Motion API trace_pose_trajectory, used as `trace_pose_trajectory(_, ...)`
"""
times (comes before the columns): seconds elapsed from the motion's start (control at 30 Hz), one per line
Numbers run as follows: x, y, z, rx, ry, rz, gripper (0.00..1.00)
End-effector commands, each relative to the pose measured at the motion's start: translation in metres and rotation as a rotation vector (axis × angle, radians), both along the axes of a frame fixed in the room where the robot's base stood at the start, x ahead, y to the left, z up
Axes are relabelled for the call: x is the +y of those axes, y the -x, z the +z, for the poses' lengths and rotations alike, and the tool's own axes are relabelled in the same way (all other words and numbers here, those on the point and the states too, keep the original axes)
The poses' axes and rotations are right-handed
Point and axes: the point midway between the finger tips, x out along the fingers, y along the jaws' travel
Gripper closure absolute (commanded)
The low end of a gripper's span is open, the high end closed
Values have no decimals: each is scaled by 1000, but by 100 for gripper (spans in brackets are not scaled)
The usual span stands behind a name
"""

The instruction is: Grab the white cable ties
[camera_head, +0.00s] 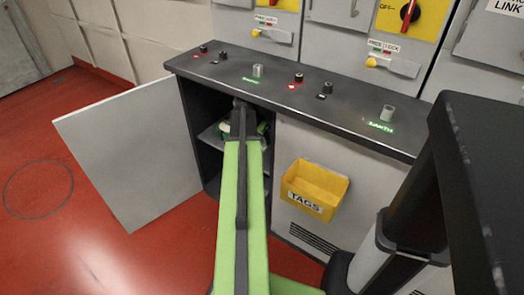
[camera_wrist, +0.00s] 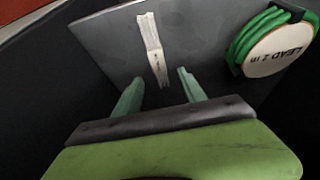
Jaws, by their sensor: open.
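The white cable ties (camera_wrist: 153,50) lie as a narrow bundle with a dark band on a grey shelf (camera_wrist: 105,42) in the wrist view. My gripper (camera_wrist: 158,90) is open and empty. Its two green fingers point toward the shelf, and the near end of the bundle lies between and just beyond the fingertips. I cannot tell the height of the fingers above the shelf. In the head view my arm reaches into the open cabinet and hides most of the shelf (camera_head: 208,136); the ties do not show there.
A green coiled lead (camera_wrist: 272,40) with a round label "LEAD 2 m" lies on the shelf's right side. The cabinet door (camera_head: 135,150) stands open to the left. A yellow TAGS bin (camera_head: 313,190) hangs on the front right of the opening. Dark cabinet walls surround the shelf.

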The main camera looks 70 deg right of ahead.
Motion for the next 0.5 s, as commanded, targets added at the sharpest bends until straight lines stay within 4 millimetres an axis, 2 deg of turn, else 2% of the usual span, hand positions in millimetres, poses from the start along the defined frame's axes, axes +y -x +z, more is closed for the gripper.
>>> trace_pose_trajectory(0.07, -7, 2, 0, 0, 0, -1, 52)
trace_pose_trajectory(0.27, -9, 3, -5, 0, 0, -1, 52)
trace_pose_trajectory(0.5, -22, 6, -43, -1, 0, -2, 52)
